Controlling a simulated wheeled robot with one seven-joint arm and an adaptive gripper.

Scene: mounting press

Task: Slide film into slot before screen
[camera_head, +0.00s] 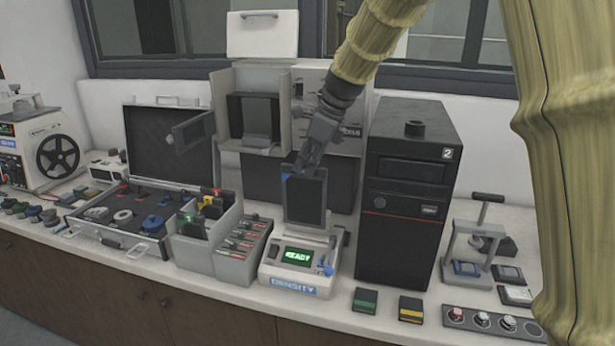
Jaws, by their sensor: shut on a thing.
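My gripper (300,168) comes down from above, its fingers closed at the upper left corner of a dark upright rectangle. A small blue edge (287,176) shows at the fingertips and seems to be part of the film; the fingers hide much of it. The dark rectangular panel (307,200) stands upright at the back of the white density unit (280,272), which has a green READY display (298,255). I cannot tell where the film ends and the panel begins. The slot is too small to make out.
A black computer tower (408,190) stands close on the right. An open grey cabinet (222,90) with a dark monitor is behind. A grey organiser (205,240) and an open case (130,245) are on the left. A small press (470,240) is at the right.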

